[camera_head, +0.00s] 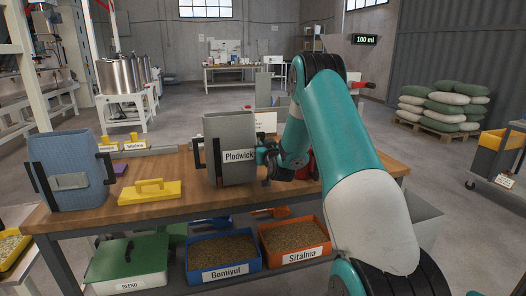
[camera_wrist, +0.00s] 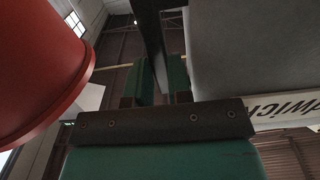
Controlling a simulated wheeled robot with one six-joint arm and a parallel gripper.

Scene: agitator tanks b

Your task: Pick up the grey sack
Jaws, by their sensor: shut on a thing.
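In the wrist view the sack's grey side (camera_wrist: 255,45) fills the upper right. My gripper (camera_wrist: 162,82) is shut on the dark handle bar of the sack, which runs up between its green fingers. In the head view my gripper (camera_head: 266,157) is at the sack's right side, partly hidden by my arm.
A red object (camera_wrist: 35,70) is close left of my gripper. Below are a blue bin (camera_head: 222,258), an orange bin (camera_head: 293,240) and a green-lidded box (camera_head: 125,262).

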